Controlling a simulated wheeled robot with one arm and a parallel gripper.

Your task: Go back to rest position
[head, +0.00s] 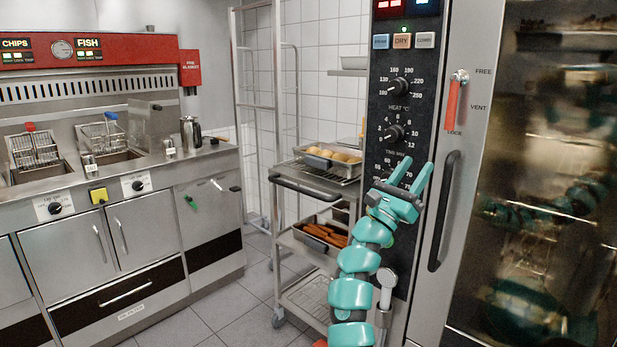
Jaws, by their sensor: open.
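My gripper (411,177) is at the end of my teal arm, right of the picture's middle. Its two fingers point up and stand apart, with nothing between them. It is in front of the oven's dark control panel (390,150), near the lowest dial, which it partly hides. I cannot tell whether it touches the panel. The long dark door handle (444,212) is just right of the gripper.
A steel trolley (320,185) left of my arm carries a tray of round yellowish food (338,155) and, lower, a tray of orange food (322,233). Fryers (95,190) line the left. Tiled floor (215,310) between is clear. The oven's glass door (550,170) fills the right.

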